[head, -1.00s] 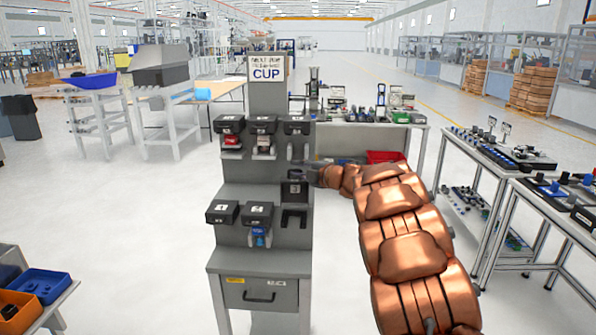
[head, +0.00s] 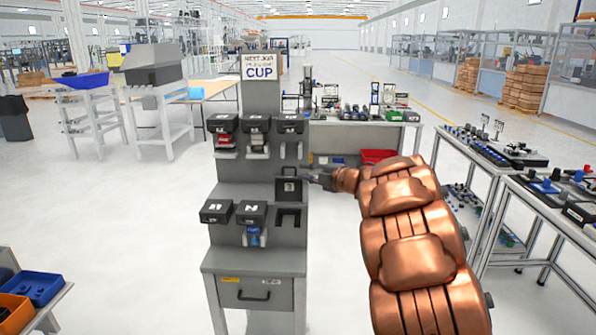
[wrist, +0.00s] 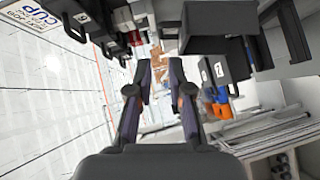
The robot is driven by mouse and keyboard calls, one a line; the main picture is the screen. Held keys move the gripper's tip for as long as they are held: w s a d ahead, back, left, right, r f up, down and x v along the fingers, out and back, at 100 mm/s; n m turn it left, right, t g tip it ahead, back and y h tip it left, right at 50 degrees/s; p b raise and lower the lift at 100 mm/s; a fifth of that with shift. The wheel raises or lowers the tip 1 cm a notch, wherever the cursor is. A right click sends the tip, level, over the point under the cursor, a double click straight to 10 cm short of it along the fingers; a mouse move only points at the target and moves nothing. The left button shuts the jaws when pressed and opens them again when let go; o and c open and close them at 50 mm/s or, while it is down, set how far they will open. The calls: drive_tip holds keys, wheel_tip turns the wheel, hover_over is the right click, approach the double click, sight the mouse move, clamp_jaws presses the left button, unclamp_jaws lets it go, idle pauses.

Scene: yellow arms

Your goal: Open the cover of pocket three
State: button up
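The grey station has a lower row of pockets with black covers. The rightmost cover (head: 289,190), which I take as pocket three's, stands raised, with its labelled face to the front. Below it the pocket opening (head: 288,217) shows uncovered. My gripper (head: 311,178) is just right of the raised cover; I cannot tell if it touches. In the wrist view my gripper (wrist: 157,77) has its two fingers apart with nothing between them. A large dark panel (wrist: 215,30), probably the raised cover, is beyond and right of the fingers there.
Two other lower covers, left (head: 216,211) and middle (head: 251,213), are down. A blue item (head: 253,236) sits below the middle one. Three upper covers, one at the right (head: 290,124), overhang above. A drawer (head: 255,292) is below. The floor in front is clear.

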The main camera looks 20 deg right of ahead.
drive_tip(key=shift+v, duration=2.65)
drive_tip(key=shift+r, duration=0.1)
